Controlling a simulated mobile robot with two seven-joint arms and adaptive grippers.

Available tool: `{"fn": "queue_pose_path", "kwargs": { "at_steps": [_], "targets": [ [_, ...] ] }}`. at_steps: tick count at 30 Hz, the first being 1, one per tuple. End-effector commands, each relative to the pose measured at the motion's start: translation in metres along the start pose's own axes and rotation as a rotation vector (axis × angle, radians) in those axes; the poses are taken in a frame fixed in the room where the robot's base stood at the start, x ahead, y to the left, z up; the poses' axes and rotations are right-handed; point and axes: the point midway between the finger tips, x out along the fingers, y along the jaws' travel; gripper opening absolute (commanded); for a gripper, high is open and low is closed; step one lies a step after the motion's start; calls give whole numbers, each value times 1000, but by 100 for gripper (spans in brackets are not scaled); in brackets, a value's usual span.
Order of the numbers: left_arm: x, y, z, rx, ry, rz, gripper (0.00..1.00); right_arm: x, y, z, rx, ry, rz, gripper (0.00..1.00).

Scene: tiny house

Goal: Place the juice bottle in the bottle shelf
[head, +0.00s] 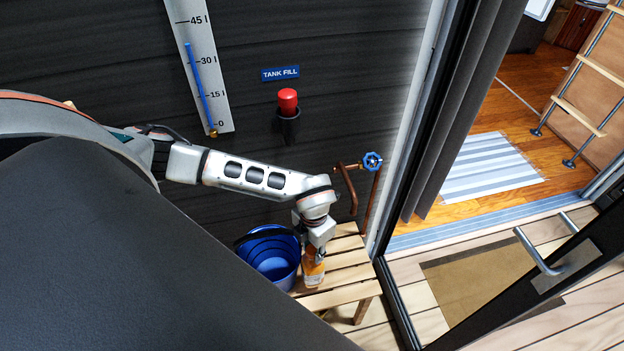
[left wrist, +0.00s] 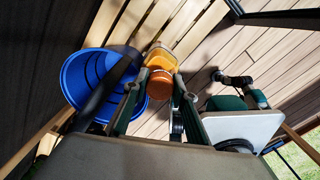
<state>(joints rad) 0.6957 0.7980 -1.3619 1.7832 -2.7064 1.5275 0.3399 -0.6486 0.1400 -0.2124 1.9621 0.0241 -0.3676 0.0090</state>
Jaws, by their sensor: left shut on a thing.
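My left gripper (head: 313,252) reaches down from above and is shut on the bottle. In the left wrist view the bottle (left wrist: 161,58) shows between the fingers, its cap (left wrist: 160,84) towards the gripper. I see no bottle shelf in either view.
The blue bucket (head: 271,262) stands close left of the bottle. The wooden bench (head: 345,276) stands against the dark wall, below a copper pipe with a blue valve (head: 372,161). To the right, an open doorway leads to a wooden floor with a striped rug (head: 490,167); the dark door (head: 560,280) stands open.

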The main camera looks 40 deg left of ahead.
Motion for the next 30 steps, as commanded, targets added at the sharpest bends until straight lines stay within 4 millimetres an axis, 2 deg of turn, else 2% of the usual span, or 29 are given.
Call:
{"fn": "queue_pose_path", "kwargs": {
  "at_steps": [3,11,16,29,30],
  "targets": [
    [16,0,0,-1,0,-1,0,1,0,1,0,0,0,0],
    [33,0,1,-1,0,0,0,1,0,2,0,-1,0,0],
    [55,0,0,-2,1,0,0,2,-1,4,1,-1,0,0],
    [63,4,-1,-1,-1,0,0,2,-1,4,1,-1,0,0],
    [63,4,-1,-1,0,0,34,2,-1,4,1,-1,0,0]
  ]
}}
